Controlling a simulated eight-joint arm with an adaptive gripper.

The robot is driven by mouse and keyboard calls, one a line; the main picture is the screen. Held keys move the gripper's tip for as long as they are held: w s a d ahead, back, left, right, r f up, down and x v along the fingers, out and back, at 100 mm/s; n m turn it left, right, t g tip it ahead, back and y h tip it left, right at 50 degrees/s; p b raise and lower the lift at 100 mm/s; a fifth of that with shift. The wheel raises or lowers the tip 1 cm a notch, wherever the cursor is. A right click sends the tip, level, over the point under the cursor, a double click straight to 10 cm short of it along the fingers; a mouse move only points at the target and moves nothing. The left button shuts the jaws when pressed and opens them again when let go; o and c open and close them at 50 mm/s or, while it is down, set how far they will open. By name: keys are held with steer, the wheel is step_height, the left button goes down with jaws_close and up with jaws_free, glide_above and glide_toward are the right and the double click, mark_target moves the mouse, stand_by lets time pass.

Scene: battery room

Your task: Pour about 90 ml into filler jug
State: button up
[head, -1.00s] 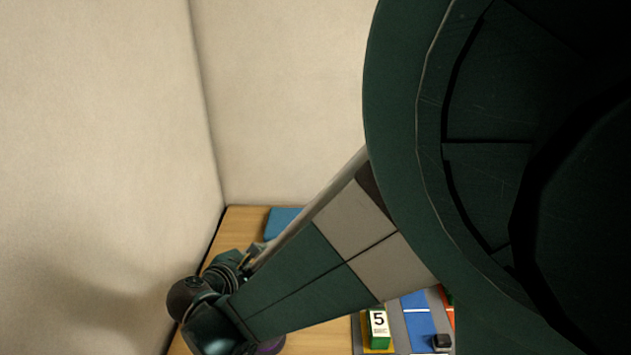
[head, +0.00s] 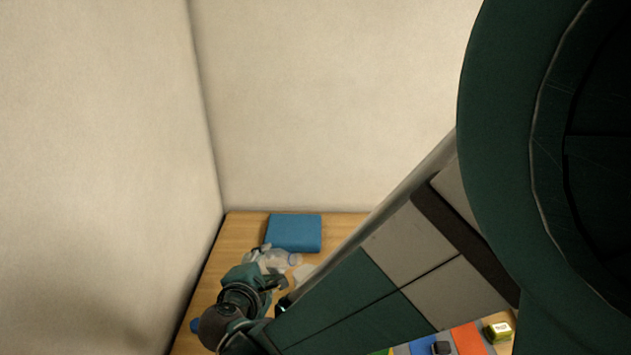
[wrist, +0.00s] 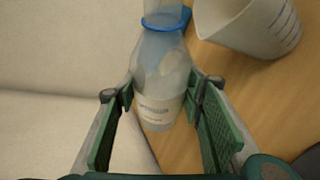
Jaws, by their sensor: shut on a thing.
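A clear plastic bottle (wrist: 160,85) with a blue ring at its neck and a pale label is between the fingers of my gripper (wrist: 160,95) in the wrist view. My gripper is shut on it. In the head view the bottle (head: 280,260) lies tilted on its side, neck toward the right, in my gripper (head: 268,268). A white translucent jug (wrist: 250,25) with graduation marks stands on the table just past the bottle's neck, to the right in the wrist view. In the head view the jug (head: 303,272) is mostly hidden behind my arm. The liquid level is not clear.
A blue box-like item (head: 294,232) lies on the wooden table (head: 240,230) behind the bottle. Walls close in at left and back.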

mark_target(268, 254)
steer(key=shift+a+r+m+t+y+p, duration=0.25)
steer(key=shift+r+m+y+p, duration=0.2)
steer(key=shift+r, duration=0.4)
steer(key=shift+d+r+m+t, duration=0.25)
steer(key=shift+m, duration=0.1)
steer(key=shift+d+r+m+y, duration=0.1)
steer(key=shift+r+m+y, duration=0.2)
steer(key=shift+r+y, duration=0.1)
steer(key=shift+r+t, duration=0.3)
steer(key=shift+r, duration=0.05)
steer(key=shift+w+a+r+m+t+y+b, duration=0.2)
steer(key=shift+a+r+m+t+y+b, duration=0.2)
steer(key=shift+r+m, duration=0.35)
stand_by(1.5)
steer(key=shift+a, duration=0.1)
steer(key=shift+a+f+n+g+h+p, duration=0.2)
steer(key=shift+f+n+g+h+p, duration=0.3)
steer(key=shift+f+n, duration=0.55)
steer(key=shift+w+a+f+g+h, duration=0.1)
steer(key=shift+a+f+g+h, duration=0.15)
steer(key=shift+f, duration=0.4)
steer(key=shift+d, duration=0.1)
